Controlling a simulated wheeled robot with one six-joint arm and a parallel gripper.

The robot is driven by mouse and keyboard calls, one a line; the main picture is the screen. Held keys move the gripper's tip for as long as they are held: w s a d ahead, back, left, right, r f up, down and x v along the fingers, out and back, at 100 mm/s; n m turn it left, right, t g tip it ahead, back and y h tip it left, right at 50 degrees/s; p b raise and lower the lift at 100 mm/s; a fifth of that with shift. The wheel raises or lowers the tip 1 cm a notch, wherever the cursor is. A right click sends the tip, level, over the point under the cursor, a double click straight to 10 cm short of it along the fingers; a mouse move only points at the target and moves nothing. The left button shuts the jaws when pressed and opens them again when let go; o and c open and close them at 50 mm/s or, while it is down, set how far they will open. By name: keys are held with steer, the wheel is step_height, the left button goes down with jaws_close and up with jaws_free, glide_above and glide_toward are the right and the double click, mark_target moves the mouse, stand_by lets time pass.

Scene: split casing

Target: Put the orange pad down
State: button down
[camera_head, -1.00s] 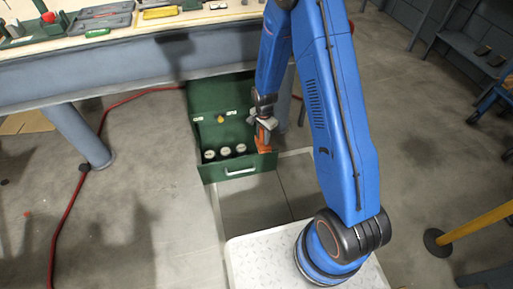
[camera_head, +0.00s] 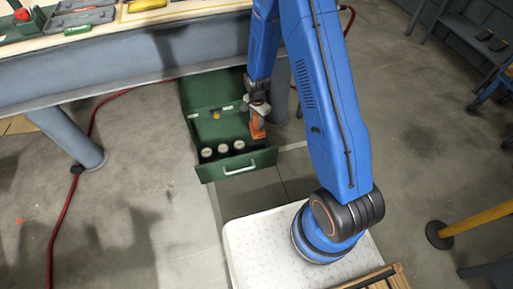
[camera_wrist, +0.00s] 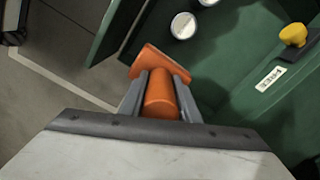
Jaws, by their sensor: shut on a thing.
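The orange pad (camera_wrist: 158,68) is a flat orange plate with a round orange stem, seen in the wrist view. My gripper (camera_wrist: 161,95) is shut on its stem, one finger on each side. In the head view the orange pad (camera_head: 257,128) hangs below my gripper (camera_head: 258,108), at the right end of the open green drawer (camera_head: 236,168). In the wrist view the pad overlaps the drawer's edge. I cannot tell whether it touches the drawer.
Several white-topped round items (camera_head: 222,148) stand in the drawer's front part. A yellow knob (camera_head: 216,115) and white labels are behind them. The workbench (camera_head: 130,50) is above at the back. A red hose (camera_head: 67,215) lies on the floor at left.

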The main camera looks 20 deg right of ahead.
steer(key=shift+f, duration=7.55)
steer(key=shift+f, duration=0.15)
steer(key=c, duration=1.3)
jaws_free()
steer(key=shift+c, duration=0.2)
